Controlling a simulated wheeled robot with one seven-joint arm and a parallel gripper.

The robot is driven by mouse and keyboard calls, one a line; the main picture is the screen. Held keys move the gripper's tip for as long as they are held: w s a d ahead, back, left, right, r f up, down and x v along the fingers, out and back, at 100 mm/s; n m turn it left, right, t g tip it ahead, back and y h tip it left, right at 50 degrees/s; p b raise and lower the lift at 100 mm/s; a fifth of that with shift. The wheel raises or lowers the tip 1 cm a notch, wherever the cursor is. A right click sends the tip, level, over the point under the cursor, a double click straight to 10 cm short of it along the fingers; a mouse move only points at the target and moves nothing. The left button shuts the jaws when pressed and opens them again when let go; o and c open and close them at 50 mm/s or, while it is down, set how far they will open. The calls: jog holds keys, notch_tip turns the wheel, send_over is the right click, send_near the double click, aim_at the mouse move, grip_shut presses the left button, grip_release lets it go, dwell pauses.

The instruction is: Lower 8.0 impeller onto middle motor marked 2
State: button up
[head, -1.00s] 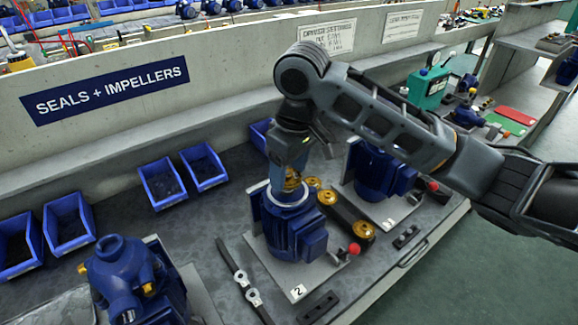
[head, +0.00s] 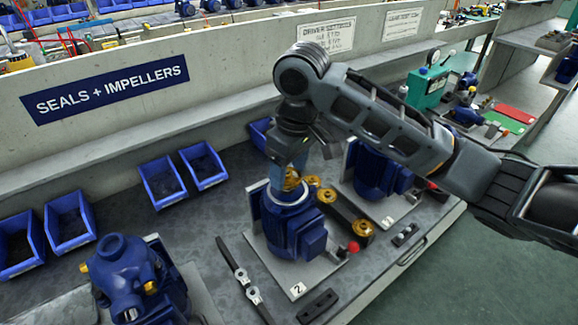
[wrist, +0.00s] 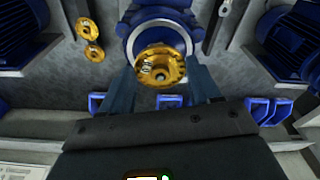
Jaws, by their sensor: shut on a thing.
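The brass impeller (head: 291,182) is between the fingers of my gripper (head: 288,171), over the round top of the blue middle motor (head: 303,235). The motor stands on a grey plate with a tag marked 2 (head: 298,290). In the wrist view the impeller (wrist: 162,70) lies between both fingertips, with a small marking that is hard to read. It overlaps the near part of the motor's round face (wrist: 150,33). I cannot tell whether it touches the motor or hangs just above it. My fingers hide part of the impeller in the head view.
Several other brass impellers (head: 362,229) sit on a dark rack right of the motor. Another blue motor (head: 376,172) stands behind right, and a blue pump (head: 125,275) at front left. Blue bins (head: 162,183) line the back left. A wrench-like tool (head: 246,280) lies in front.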

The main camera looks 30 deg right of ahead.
jog(key=shift+f, duration=0.25)
dwell(0.4)
jog(key=o, duration=1.1)
jog(key=shift+o, duration=0.9)
notch_tip(320, 180, up, 3)
jog(key=p, duration=0.3)
jog(key=shift+r, duration=2.95)
